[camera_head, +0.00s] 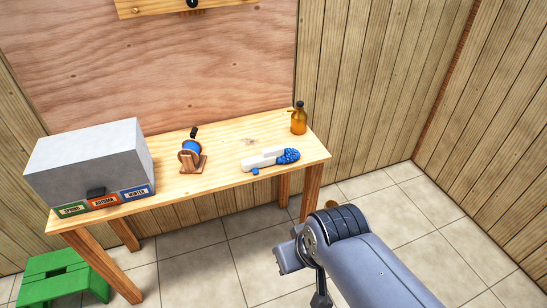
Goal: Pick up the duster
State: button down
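What looks like the duster (265,159) lies on the right part of the wooden table in the head view. It has a white body and a bumpy blue head at its right end. A small blue piece shows at its near left side; I cannot tell whether it belongs to it. My grey arm reaches in from the lower right, in front of the table and apart from the duster. No gripper fingers can be made out.
The wooden table (222,184) also holds a grey box with season-labelled fronts (90,160), a blue reel on a wooden stand (191,155) and an amber bottle (299,119). A green stool (60,272) stands at lower left. Tiled floor (205,270) is open before the table.

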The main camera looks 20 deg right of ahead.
aim_at(272, 155)
jog(key=i+u, duration=0.15)
jog(key=i, duration=1.1)
